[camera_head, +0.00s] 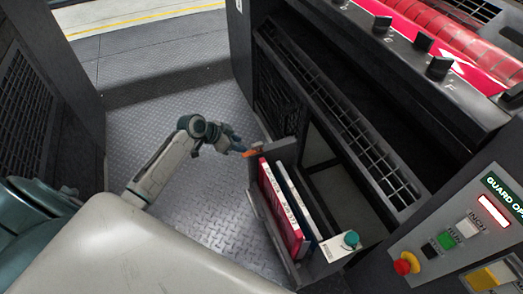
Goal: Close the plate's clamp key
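My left gripper (234,144) reaches in from the left over the tread-plate floor, beside the upper end of a narrow rack on the machine's side. It is small and dark here, so I cannot tell whether it is open or shut. A small orange piece (250,153) shows right at its tips; I cannot tell whether it is held. Dark knob-like keys (440,67) stand in a row on the machine's top ledge, beside a red roller (455,38), well right of the gripper. I cannot make out which part is the plate's clamp key. My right gripper is out of view.
The rack (270,228) holds red and white flat books or boxes (283,208) and a white carton with a teal cap (340,246). A control panel (455,235) with a red emergency button (406,263) is at lower right. Open floor (150,100) lies left of the machine.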

